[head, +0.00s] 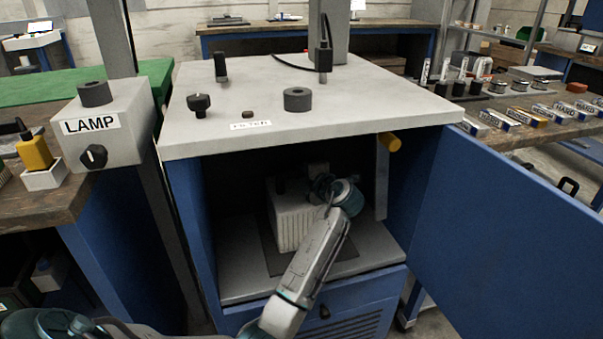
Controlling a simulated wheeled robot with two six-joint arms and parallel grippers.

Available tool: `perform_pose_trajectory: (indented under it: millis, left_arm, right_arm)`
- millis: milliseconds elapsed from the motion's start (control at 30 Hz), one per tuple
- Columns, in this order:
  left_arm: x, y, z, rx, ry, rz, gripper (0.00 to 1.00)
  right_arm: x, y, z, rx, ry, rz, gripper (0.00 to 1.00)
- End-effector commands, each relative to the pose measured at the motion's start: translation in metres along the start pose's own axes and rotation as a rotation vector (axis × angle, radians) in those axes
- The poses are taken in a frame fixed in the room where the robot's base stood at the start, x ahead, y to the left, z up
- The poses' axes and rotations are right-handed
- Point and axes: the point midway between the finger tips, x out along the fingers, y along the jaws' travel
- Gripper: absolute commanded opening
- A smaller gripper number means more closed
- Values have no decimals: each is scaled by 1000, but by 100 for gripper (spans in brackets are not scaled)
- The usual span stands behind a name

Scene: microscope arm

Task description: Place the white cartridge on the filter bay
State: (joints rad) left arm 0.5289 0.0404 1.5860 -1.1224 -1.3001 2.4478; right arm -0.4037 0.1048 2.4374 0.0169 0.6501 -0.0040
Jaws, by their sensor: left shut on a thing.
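The white cartridge (291,222), a pale box with a ribbed front, is inside the open blue cabinet. A dark knob stands on its top. My left arm reaches in from the lower left, and my left gripper (316,178) is shut at the cartridge's upper right. My wrist hides the fingers and part of the cartridge's right side. The cartridge is upright over a dark pad (345,248) on the cabinet floor, which looks like the filter bay. I cannot tell whether it touches the pad. My right gripper is not in view.
The cabinet's grey top (350,112) overhangs the opening. A LAMP box (105,127) stands at left. A bench with several small boxes (525,116) is behind the door.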

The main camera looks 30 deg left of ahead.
Motion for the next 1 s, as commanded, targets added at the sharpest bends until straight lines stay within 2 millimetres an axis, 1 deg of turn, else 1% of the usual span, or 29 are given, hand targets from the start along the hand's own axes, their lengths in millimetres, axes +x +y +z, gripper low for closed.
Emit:
perform_pose_trajectory:
  millis: [33, 67, 100, 167, 500, 567, 667, 900, 1000]
  left_arm:
    - [0, 2, 0, -3, 0, 4, 0]
    - [0, 0, 0, 0, 0, 0, 26]
    - [0, 0, 0, 0, 0, 0, 34]
    - [0, 0, 0, 0, 0, 0, 44]
    - [-1, 1, 0, -1, 0, 0, 44]
    - [-7, 0, 0, -2, -2, -1, 44]
    - [-23, 0, 1, -4, -3, -2, 44]
    - [-76, -1, 1, -3, -4, -4, 44]
    - [-94, -1, 0, -3, -3, -4, 44]
  right_arm:
    - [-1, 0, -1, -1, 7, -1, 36]
    - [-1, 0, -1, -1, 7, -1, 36]
    - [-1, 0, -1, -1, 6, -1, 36]
    - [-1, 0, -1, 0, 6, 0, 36]
    - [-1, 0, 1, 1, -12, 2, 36]
    - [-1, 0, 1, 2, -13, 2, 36]
    - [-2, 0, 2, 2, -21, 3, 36]
    - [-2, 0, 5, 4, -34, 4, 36]
    - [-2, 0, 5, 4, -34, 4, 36]
